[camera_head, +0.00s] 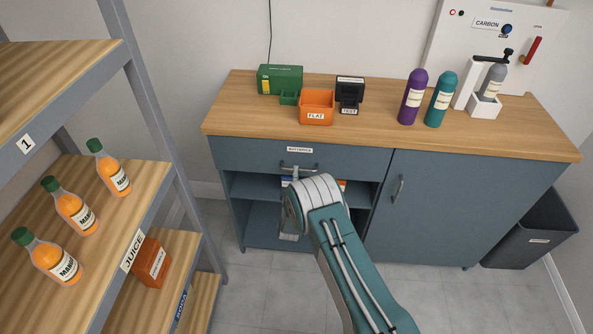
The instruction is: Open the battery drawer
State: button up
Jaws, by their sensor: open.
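The battery drawer (245,158) is the blue-grey front at the upper left of the cabinet, with a white label (299,150) that seems to read "BATTERIES". It looks shut, flush with the cabinet. Its metal bar handle (298,168) shows below the label. My gripper (291,178) is close under the handle in the picture, mostly hidden behind my grey and teal wrist. It is open; I cannot tell whether its fingers touch or surround the handle.
Open shelves (255,189) lie below the drawer, and a cupboard door (460,205) is at right. The wooden top (375,130) holds a green box (280,79), an orange "FLAT" bin (316,106), a black tester (349,92) and bottles. A shelf rack (160,120) stands close at left.

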jog(key=shift+w+d+r, duration=0.15)
jog(key=shift+w, duration=0.6)
jog(key=shift+d+r, duration=0.1)
jog(key=shift+d, duration=0.3)
jog(key=shift+a, duration=0.15)
grip_shut()
jog(key=shift+a, duration=0.15)
jog(key=shift+s, duration=0.15)
